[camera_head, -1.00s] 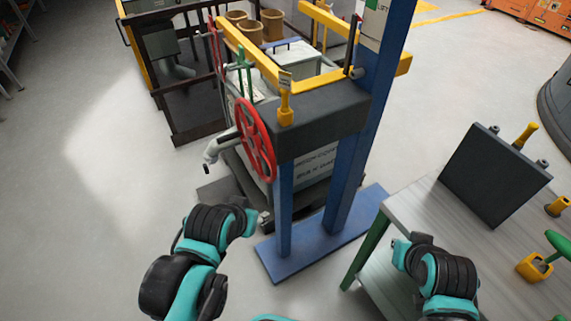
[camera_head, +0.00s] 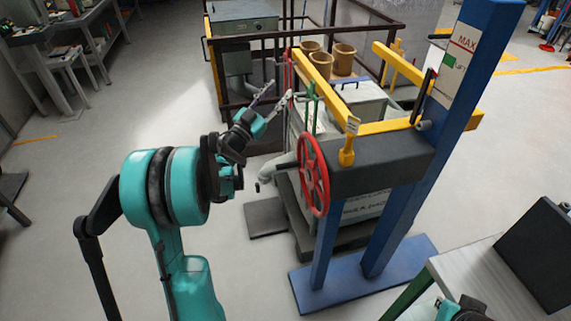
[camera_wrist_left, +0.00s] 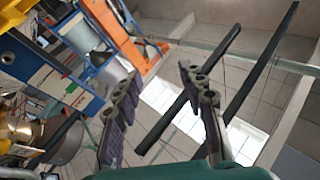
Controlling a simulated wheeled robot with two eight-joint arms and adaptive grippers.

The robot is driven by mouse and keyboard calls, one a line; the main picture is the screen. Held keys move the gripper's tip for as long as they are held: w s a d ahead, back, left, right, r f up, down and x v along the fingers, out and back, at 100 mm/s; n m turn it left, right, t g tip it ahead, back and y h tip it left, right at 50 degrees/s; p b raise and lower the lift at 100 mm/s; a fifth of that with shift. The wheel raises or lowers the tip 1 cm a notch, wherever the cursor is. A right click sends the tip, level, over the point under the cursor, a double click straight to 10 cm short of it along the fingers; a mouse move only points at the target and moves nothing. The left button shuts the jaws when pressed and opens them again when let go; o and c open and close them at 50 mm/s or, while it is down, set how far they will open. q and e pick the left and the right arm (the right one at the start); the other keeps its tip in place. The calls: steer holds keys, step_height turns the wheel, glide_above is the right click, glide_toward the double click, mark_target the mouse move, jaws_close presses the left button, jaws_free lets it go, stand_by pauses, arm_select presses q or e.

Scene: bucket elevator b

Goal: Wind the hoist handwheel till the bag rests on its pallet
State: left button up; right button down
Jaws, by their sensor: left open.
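The red spoked handwheel (camera_head: 314,176) is on the left end of the hoist's dark housing (camera_head: 378,163). My left gripper (camera_head: 275,98) is open and empty, raised to the upper left of the wheel and apart from it. Its two spread fingers also show in the left wrist view (camera_wrist_left: 160,76). The pale grey bag (camera_head: 370,206) hangs or stands behind the hoist posts, with printing on its side. The dark pallet (camera_head: 345,238) is under it. Whether they touch is hard to tell. My right gripper is out of view; only a bit of teal arm shows at the bottom right.
A yellow lever (camera_head: 347,150) and yellow beams (camera_head: 388,126) top the hoist. Its blue post (camera_head: 452,100) carries a MAX sign. A grey bench (camera_head: 462,285) stands at the lower right. A dark-railed cart (camera_head: 260,145) stands behind. The floor at left is open.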

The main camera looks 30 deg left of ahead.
arm_select(q)
steer(key=s+a+f+m+g+h+p, duration=0.1)
steer(key=s+f+m+g+h, duration=0.2)
steer(key=f, duration=0.4)
steer(key=s+a+f+m+g+h, duration=0.1)
steer(key=f+m+g+h, duration=0.1)
steer(key=f+h, duration=0.35)
steer(key=m+g, duration=0.1)
steer(key=g, duration=0.4)
glide_toward(297, 164)
steer(key=shift+h, duration=0.25)
steer(key=w+d, duration=0.1)
steer(key=w+d+f+b, duration=0.1)
steer(key=w, duration=0.1)
steer(key=w+d, duration=0.1)
steer(key=shift+w+d+f, duration=0.25)
steer(key=shift+d+f, duration=0.05)
steer(key=shift+f, duration=0.05)
steer(key=shift+w+d, duration=0.25)
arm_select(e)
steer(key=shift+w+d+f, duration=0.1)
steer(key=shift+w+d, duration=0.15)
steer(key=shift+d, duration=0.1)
arm_select(q)
jaws_close()
